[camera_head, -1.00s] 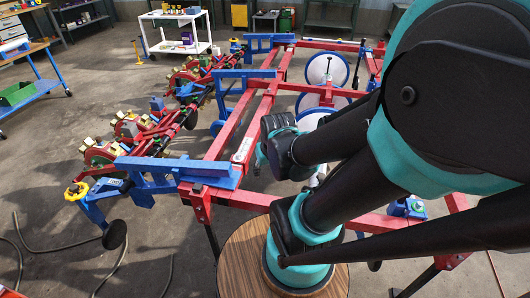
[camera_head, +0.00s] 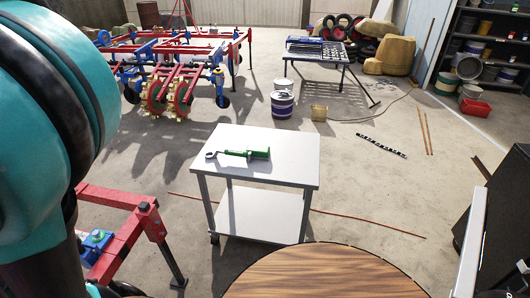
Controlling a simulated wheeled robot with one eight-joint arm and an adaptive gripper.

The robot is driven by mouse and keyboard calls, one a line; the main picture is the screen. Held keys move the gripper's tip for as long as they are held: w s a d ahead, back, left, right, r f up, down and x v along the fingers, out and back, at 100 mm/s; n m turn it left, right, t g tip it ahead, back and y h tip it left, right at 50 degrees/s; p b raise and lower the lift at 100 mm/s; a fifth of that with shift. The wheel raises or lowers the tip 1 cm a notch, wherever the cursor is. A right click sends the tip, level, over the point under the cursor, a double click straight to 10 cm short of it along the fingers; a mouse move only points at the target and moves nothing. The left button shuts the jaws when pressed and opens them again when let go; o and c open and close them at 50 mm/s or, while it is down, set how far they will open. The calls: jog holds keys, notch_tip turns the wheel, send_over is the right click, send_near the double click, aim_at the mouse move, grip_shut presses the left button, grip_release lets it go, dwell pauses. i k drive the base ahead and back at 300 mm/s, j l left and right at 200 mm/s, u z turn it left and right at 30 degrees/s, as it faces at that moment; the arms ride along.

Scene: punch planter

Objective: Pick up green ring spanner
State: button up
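A green tool (camera_head: 240,154) lies flat on the top of a white two-tier cart (camera_head: 290,173) in the middle of the head view. It has a dark ring-like end on the left and a green crosswise end on the right. It is too small to tell for sure that it is the ring spanner. Part of my teal and black arm fills the left edge of the view. My gripper is out of view, and nothing is seen touching the green tool.
A red frame (camera_head: 120,240) stands at the lower left. Red and blue planter machinery (camera_head: 175,85) is behind it. A table of tools (camera_head: 318,52) and a bucket (camera_head: 282,104) stand at the back. A dark cabinet (camera_head: 505,215) is at right. Floor right of the cart is mostly clear.

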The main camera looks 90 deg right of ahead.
aim_at(227, 151)
jog(key=l+z, duration=0.2)
jog(key=z, duration=0.25)
jog(key=k+l+z, duration=0.1)
jog(key=z, duration=0.35)
jog(key=l+z, duration=0.3)
jog(key=z, duration=0.15)
jog(key=i+z, duration=0.15)
jog(key=z, duration=0.25)
jog(key=i+z, duration=0.1)
jog(key=z, duration=0.3)
jog(key=i+z, duration=0.15)
jog(key=z, duration=0.2)
jog(key=i+j+z, duration=0.1)
jog(key=z, duration=0.3)
jog(key=k+l+z, duration=0.25)
jog(key=l+z, duration=0.15)
